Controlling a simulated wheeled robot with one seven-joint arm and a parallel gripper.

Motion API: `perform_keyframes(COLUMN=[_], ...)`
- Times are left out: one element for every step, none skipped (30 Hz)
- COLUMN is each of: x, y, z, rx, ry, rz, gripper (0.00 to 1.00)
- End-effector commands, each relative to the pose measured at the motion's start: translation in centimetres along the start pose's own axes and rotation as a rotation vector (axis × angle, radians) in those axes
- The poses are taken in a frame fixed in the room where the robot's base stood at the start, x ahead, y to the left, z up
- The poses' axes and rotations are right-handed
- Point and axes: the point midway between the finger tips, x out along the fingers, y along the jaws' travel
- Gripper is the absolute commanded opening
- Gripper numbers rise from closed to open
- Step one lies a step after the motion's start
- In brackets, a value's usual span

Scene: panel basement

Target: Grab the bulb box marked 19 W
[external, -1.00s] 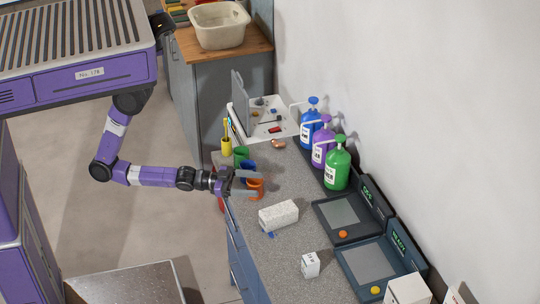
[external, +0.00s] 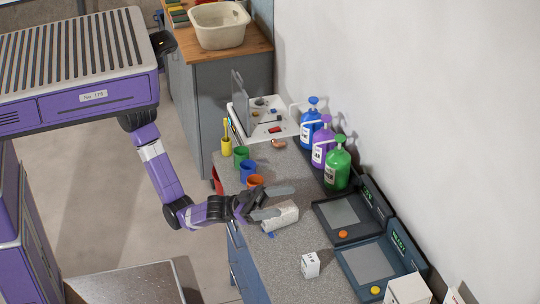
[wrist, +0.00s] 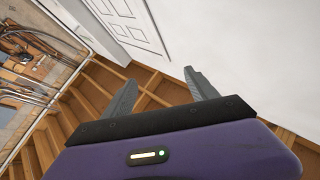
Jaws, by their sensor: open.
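A small white box (external: 310,264) with dark print stands on the grey counter (external: 300,240) in the external view. Its print is too small to read, so I cannot tell whether it is the 19 W one. A longer white box (external: 284,218) lies farther back, partly covered by my gripper. My gripper (external: 286,201) is open and empty, reaching over the counter's near edge by the longer box, behind and left of the small box. In the wrist view, my two fingers (wrist: 162,92) are spread with nothing between them. Neither box shows there.
Orange (external: 255,182), blue (external: 248,171) and green (external: 241,155) cups stand near the counter's left edge. Pump bottles (external: 337,166) line the wall. Two dark trays with grey pads (external: 372,262) sit at the right.

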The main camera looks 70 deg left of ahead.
Motion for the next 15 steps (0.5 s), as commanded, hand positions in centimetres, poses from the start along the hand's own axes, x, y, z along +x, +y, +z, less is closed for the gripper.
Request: perform_keyframes(x=[0.8, 1.3, 1.8, 2.0, 2.0, 2.0, 1.8, 1.5, 0.9, 0.4, -0.3, -1.4, -2.4, -3.6, -5.3], y=[1.4, 1.9, 2.6, 2.8, 2.9, 2.9, 2.8, 2.7, 2.5, 2.2, 2.0, 1.6, 1.2, 0.8, 0.3], z=[-0.8, -0.9, -0.4, 0.5, 1.5, 3.0, 4.4, 5.7, 7.7, 9.3, 10.9, 13.3, 15.0, 16.8, 19.2], rx=[-0.021, -0.033, -0.052, -0.065, -0.075, -0.088, -0.096, -0.103, -0.112, -0.117, -0.123, -0.127, -0.129, -0.13, -0.129], ry=[-0.003, -0.016, -0.05, -0.086, -0.122, -0.173, -0.214, -0.255, -0.312, -0.356, -0.402, -0.467, -0.517, -0.567, -0.635], rz=[-0.008, -0.02, -0.042, -0.063, -0.084, -0.114, -0.138, -0.164, -0.2, -0.229, -0.261, -0.307, -0.344, -0.385, -0.442], gripper=[0.67, 0.67, 0.67, 0.67, 0.67, 0.67, 0.67, 0.67, 0.67, 0.67, 0.67, 0.67, 0.67, 0.67, 0.67])
